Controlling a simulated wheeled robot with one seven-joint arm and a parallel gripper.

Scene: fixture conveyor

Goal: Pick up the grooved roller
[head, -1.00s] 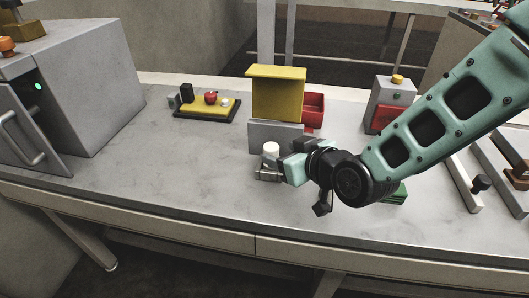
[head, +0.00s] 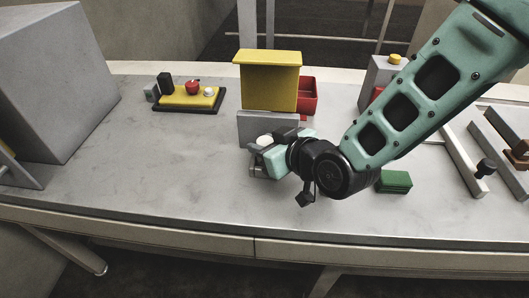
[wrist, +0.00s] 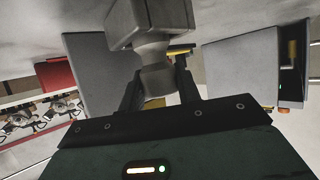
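The grooved roller, a pale spool-like piece with a narrowed waist, shows in the middle of the wrist view (wrist: 156,80), its far end at a grey block (wrist: 148,20). In the head view, only its white top (head: 265,140) shows beside my fingers, above a small grey metal holder (head: 258,170). My gripper (wrist: 158,88) has its dark fingers apart, one on each side of the roller. Narrow gaps seem to remain beside it; firm contact does not show. The gripper also appears in the head view (head: 277,148), partly hiding the roller and holder.
A grey upright panel (head: 262,126) stands close behind the roller, with a yellow-topped stand (head: 270,82) and red bin (head: 308,93) beyond. A green block (head: 395,181) lies to the right. The table's left front is clear.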

